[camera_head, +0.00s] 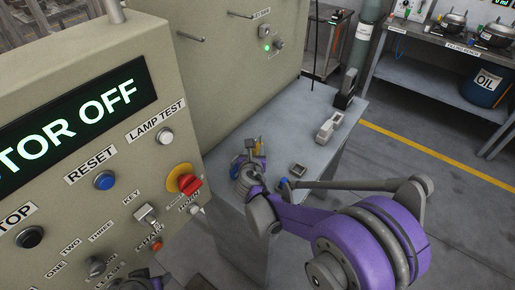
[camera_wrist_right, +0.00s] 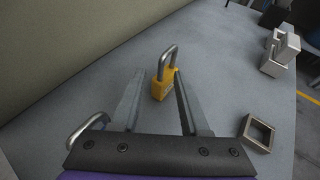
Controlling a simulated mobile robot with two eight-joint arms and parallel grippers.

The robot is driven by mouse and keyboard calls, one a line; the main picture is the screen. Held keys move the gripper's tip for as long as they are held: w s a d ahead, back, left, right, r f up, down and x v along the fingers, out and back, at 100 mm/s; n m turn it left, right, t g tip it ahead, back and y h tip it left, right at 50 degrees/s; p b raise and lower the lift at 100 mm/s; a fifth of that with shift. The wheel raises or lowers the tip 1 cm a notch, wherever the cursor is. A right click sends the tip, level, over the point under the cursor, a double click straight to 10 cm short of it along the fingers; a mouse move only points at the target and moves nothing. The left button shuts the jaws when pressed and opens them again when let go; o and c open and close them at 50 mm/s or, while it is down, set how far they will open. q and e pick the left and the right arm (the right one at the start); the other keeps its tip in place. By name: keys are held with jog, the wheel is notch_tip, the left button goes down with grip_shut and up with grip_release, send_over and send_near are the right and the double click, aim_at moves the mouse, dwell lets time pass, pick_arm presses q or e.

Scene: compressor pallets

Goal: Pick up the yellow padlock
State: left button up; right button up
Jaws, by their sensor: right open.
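The yellow padlock (camera_wrist_right: 160,89) stands on the grey bench top in the right wrist view, its metal shackle upward. In the head view a small yellow bit of it (camera_head: 258,143) shows just past my right gripper (camera_head: 247,157). My right gripper (camera_wrist_right: 158,80) is open, and the padlock is between and slightly beyond its fingertips, close to the right finger. Whether a finger touches it I cannot tell. My left gripper shows only as a dark part at the bottom edge of the head view; its jaws are not readable.
A second metal shackle (camera_wrist_right: 86,130) lies left of my right gripper, its body hidden. A square metal frame (camera_wrist_right: 257,132) and a grey block-like item (camera_wrist_right: 280,52) are on the right. A control panel (camera_head: 120,130) stands close on the left.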

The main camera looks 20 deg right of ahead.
jog(key=shift+w+d+f, duration=0.15)
jog(key=shift+w+f, duration=0.05)
jog(key=shift+w, duration=0.25)
jog(key=shift+s, duration=0.1)
jog(key=shift+c, duration=0.2)
grip_shut()
dwell(0.9)
